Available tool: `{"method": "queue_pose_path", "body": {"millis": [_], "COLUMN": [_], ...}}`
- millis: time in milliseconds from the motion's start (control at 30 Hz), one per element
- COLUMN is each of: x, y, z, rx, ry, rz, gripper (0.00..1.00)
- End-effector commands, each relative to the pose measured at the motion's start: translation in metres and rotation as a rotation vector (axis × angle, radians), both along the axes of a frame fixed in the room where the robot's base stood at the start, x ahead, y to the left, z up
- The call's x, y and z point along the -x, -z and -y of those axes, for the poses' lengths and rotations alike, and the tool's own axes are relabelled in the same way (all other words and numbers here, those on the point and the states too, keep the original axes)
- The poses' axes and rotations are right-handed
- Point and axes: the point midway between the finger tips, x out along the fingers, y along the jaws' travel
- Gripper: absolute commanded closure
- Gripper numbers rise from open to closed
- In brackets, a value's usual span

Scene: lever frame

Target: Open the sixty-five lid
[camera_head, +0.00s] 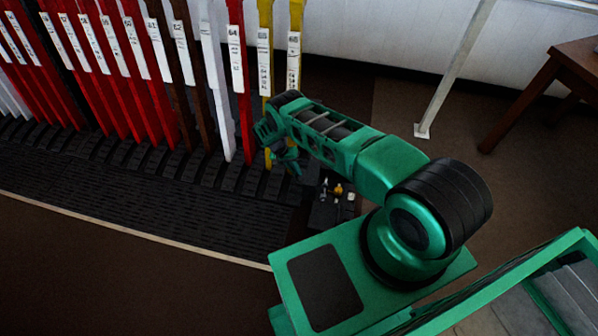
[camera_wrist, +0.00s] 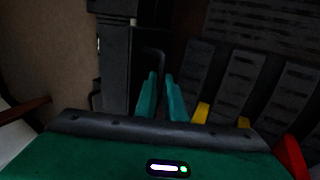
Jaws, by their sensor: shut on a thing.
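My gripper (camera_wrist: 161,76) has its two green fingers close together at a thin dark bent handle (camera_wrist: 155,54) beside a dark box (camera_wrist: 116,70) in the wrist view. The fingers are shut on this handle; the exact contact is dim. I cannot read a number on the box or make out a raised lid. In the head view my gripper (camera_head: 287,158) is low in front of the yellow levers, and my arm hides part of that area. A yellow lever (camera_head: 265,60) stands there with a white plate that seems to read 65.
A red lever (camera_head: 236,75) and a second yellow lever (camera_head: 295,45) flank it, with a long row to the left. A dark box with small knobs (camera_head: 330,200) stands right of my gripper. A pale post (camera_head: 450,75) and a wooden table (camera_head: 560,75) stand right.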

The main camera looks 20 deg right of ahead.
Motion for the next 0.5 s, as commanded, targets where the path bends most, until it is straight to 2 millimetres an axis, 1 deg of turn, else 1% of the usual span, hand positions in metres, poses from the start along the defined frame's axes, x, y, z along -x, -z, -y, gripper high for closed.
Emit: {"method": "queue_pose_path", "body": {"millis": [33, 300, 333, 400, 500], "x": [0.002, 0.0015, 0.0015, 0.0012, 0.0008], "y": [0.0004, -0.0004, -0.0004, -0.0006, -0.0006], "z": [-0.0075, -0.0078, -0.0078, -0.0072, -0.0038], "rx": [-0.012, -0.015, -0.015, -0.015, -0.013], "ry": [-0.001, 0.001, 0.001, 0.0, 0.003], "rz": [-0.008, -0.008, -0.008, -0.007, -0.006], "gripper": [1.0, 1.0, 0.88, 0.72, 0.72]}}
